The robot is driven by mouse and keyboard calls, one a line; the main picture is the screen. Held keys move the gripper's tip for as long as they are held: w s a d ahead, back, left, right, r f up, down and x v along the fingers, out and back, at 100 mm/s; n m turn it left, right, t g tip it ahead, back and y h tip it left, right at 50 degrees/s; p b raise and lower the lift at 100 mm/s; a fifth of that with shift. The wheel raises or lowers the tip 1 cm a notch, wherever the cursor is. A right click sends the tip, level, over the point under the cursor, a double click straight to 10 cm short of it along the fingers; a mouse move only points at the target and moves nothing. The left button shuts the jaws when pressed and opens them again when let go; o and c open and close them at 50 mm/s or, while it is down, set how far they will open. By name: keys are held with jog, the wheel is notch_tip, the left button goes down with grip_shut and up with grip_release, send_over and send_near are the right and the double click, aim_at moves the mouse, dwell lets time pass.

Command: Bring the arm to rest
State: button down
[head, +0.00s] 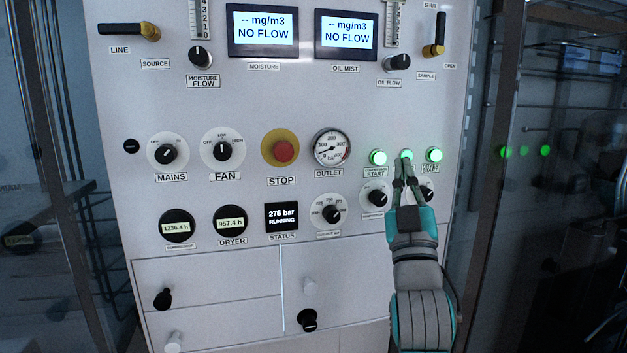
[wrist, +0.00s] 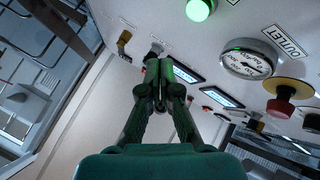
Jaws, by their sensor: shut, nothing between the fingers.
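My gripper (head: 406,167) is shut and empty in front of the fill panel (head: 200,100), at the row of three green lit buttons on the right. Its fingertips cover part of the middle button (head: 406,155); I cannot tell whether they touch it. My arm reaches up from the bottom right of the head view. In the wrist view my gripper (wrist: 160,72) has its fingers together, with a green lit button (wrist: 199,9) above it.
The left green button (head: 378,157) and right green button (head: 434,155) flank my gripper. The outlet gauge (head: 331,147) and red stop button (head: 283,150) are to the left. Knobs sit just below. The status display (head: 282,216) reads 275 bar, running. Glass doors (head: 540,200) stand at right.

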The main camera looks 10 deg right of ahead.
jog(key=s+a+f+n+g+y, duration=0.1)
jog(key=s+a+f+y, duration=0.1)
jog(key=f, duration=0.7)
jog(key=s+a+f+g+y, duration=0.1)
jog(key=s+f, duration=0.1)
jog(key=f, duration=0.8)
jog(key=s+a+f+n+g+y, duration=0.1)
jog(key=s+a+f+y, duration=0.15)
jog(key=f, duration=0.65)
jog(key=s+a+f+g+y, duration=0.1)
jog(key=s+a+f+g, duration=0.1)
jog(key=s+f, duration=1.1)
jog(key=s+a+f+m+g+y, duration=0.1)
jog(key=s+f, duration=0.3)
jog(key=s, duration=0.9)
jog(key=s+a+f+m+g, duration=0.1)
jog(key=s+f+g, duration=0.3)
jog(key=s, duration=0.9)
jog(key=shift+s+f+y, duration=0.35)
jog(key=shift+s+f, duration=0.05)
jog(key=shift+f, duration=0.2)
